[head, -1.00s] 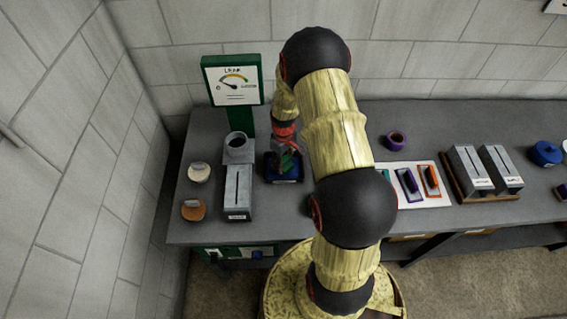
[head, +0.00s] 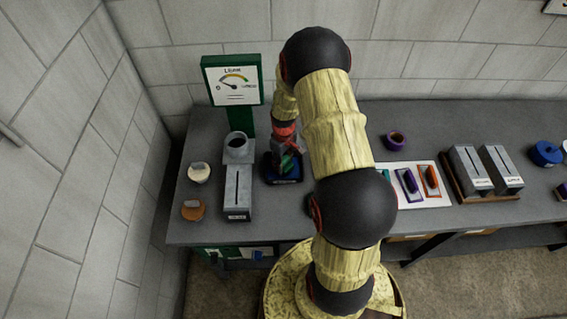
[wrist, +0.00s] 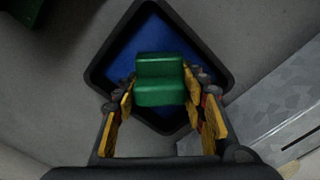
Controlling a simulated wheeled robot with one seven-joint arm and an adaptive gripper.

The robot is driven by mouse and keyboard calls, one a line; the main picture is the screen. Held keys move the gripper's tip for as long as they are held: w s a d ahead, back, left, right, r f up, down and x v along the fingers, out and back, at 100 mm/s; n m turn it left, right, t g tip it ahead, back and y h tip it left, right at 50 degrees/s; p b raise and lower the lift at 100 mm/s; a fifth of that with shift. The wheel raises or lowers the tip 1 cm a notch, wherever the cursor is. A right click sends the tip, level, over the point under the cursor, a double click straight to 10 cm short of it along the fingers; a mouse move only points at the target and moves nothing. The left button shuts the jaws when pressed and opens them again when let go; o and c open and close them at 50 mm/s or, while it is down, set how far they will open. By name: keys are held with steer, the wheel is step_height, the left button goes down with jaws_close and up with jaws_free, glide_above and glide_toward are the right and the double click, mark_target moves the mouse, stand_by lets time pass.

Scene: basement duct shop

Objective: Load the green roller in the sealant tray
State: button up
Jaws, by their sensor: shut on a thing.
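My gripper (head: 287,156) is at the sealant tray, left of centre on the bench in the head view. In the wrist view my gripper (wrist: 160,105) is shut on the green roller (wrist: 160,80), with yellow-padded fingers on both sides of it. The roller also shows as a small green patch in the head view (head: 286,163). The sealant tray (wrist: 100,68) has a dark rim and a blue inside. The roller is over the blue area; I cannot tell whether it touches it. My arm hides part of the bench in the head view.
Two round pots (head: 199,172) (head: 193,210) sit further left. A white mat (head: 437,202) with coloured tools and a purple ring (head: 396,141) lie right of my arm.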

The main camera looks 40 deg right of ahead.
mark_target(284, 159)
steer(key=shift+r+p, duration=1.9)
steer(key=shift+r, duration=1.6)
steer(key=shift+f, duration=0.1)
